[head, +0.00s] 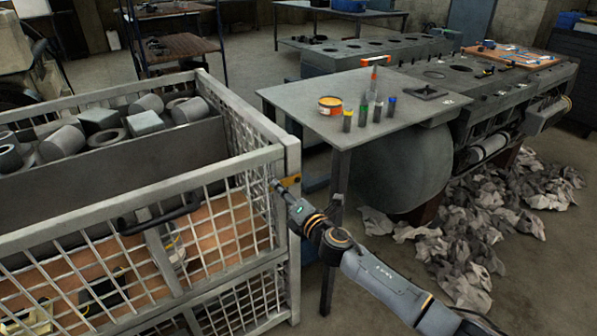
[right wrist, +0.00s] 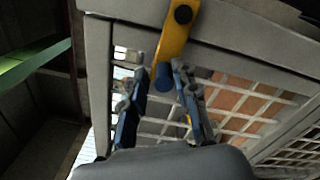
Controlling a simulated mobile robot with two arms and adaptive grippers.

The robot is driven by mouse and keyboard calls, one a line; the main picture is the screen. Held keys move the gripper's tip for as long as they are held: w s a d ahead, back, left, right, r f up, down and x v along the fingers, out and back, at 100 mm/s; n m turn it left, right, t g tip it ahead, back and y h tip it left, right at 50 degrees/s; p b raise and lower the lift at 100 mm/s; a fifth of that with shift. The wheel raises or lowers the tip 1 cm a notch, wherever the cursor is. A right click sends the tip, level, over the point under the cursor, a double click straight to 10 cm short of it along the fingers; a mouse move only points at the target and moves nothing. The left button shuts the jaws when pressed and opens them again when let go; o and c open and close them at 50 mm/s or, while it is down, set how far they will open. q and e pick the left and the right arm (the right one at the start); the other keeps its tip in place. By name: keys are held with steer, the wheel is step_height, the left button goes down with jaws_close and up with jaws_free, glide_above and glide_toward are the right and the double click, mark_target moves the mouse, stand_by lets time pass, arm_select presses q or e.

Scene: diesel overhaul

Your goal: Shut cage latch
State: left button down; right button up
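The grey mesh cage (head: 190,200) fills the left of the head view. Its yellow latch (head: 291,180) is on the right corner post, near the top. In the right wrist view the latch (right wrist: 178,35) is a yellow bar on a dark pivot, with a blue knob (right wrist: 163,78) at its lower end. My right gripper (head: 275,187) is at the latch by the post. Its two fingers (right wrist: 160,80) are apart, one on each side of the knob, with no clear grip on it. Whether a finger touches the knob cannot be told. My left gripper is not in view.
A dark handle (head: 160,214) is on the cage's front. A grey bin (head: 130,177) of metal parts sits inside. A metal table (head: 290,98) with bottles and an orange tin (head: 330,105) stands behind my right arm. Crumpled paper (head: 470,240) covers the floor at right.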

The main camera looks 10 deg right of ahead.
steer(key=shift+o, duration=0.2)
steer(key=p+v, duration=0.1)
steer(key=v, duration=0.6)
steer(key=shift+p, duration=0.35)
steer(key=shift+d+f, duration=0.1)
